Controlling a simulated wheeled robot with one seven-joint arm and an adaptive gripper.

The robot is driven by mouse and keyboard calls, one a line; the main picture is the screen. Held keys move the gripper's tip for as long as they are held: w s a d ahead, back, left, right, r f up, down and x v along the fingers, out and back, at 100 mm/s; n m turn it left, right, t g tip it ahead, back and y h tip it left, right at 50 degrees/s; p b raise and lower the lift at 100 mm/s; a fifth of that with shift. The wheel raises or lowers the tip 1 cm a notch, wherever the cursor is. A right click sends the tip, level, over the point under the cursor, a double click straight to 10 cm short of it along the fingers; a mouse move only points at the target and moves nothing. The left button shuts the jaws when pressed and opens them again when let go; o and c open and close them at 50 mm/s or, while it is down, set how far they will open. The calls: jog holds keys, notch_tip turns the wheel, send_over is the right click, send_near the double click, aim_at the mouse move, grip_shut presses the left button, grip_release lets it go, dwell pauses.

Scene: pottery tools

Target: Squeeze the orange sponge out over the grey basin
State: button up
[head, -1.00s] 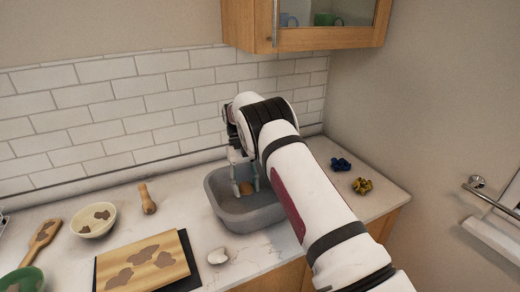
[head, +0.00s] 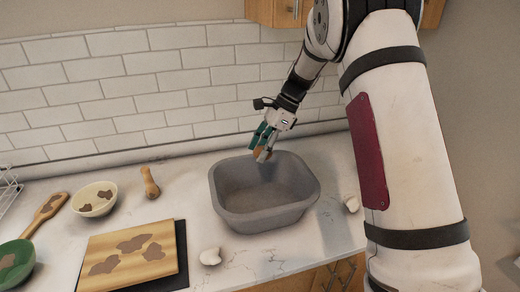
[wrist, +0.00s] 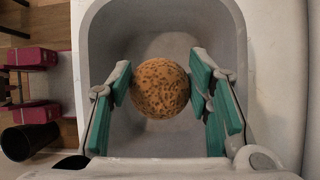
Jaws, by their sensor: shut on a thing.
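The orange sponge (wrist: 160,88) is a round, pitted ball between the two green-padded fingers of my gripper (wrist: 160,92) in the wrist view. My gripper (head: 264,147) is shut on it; in the head view only a small part of the sponge (head: 261,153) shows. The grey basin (head: 223,203) stands on the counter. In the head view my gripper holds the sponge at the basin's back rim, above it. The wrist view shows the basin (wrist: 100,45) behind the sponge, and its inside looks empty.
A stained wooden board (head: 105,245) on a dark mat, a stained bowl (head: 94,207), a wooden tool (head: 151,184) and a green bowl (head: 14,262) lie to the left. White lumps sit near the basin, one in front (head: 210,256) and one to its right (head: 351,204). The tiled wall is close behind.

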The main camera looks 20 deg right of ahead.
jog(key=shift+f, duration=2.95)
jog(key=shift+o, duration=0.9)
grip_shut()
